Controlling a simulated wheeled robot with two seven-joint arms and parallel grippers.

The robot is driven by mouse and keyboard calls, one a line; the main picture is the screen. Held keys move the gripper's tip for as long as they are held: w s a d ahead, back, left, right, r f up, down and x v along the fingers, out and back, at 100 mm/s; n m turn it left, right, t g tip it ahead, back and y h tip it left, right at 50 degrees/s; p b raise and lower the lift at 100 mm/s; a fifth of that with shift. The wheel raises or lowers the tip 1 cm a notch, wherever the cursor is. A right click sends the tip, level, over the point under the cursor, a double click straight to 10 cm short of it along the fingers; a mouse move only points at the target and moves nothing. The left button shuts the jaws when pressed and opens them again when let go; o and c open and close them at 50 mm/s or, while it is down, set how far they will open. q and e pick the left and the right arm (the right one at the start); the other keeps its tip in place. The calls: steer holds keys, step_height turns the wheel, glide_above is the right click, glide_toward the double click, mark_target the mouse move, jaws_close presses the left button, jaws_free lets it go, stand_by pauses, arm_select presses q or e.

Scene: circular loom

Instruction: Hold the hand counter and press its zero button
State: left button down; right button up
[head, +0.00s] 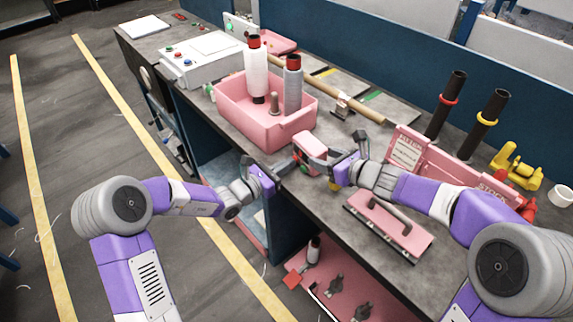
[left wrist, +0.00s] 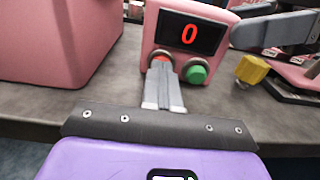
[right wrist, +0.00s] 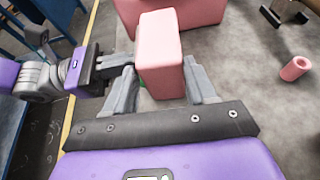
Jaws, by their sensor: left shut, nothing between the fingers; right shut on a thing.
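The hand counter (head: 311,145) is a pink box held just above the bench's front edge. In the left wrist view its dark display (left wrist: 189,34) reads a red 0. Below the display are a red button (left wrist: 160,56) on the left and a green button (left wrist: 196,71) on the right. My right gripper (right wrist: 162,80) is shut on the counter, a finger on each side. My left gripper (left wrist: 162,70) is shut and empty, its fingertips at the red button and partly hiding it. I cannot tell whether they touch or press it.
A pink bin (head: 262,127) with thread cones stands behind and left of the counter. A pink plate with a handle (head: 398,232) lies front right. Pink holders (head: 408,148), dark posts (head: 446,105) and a yellow tool (head: 516,168) are at right.

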arm_select(q)
steer(key=v, duration=1.3)
steer(key=shift+s+a, duration=0.2)
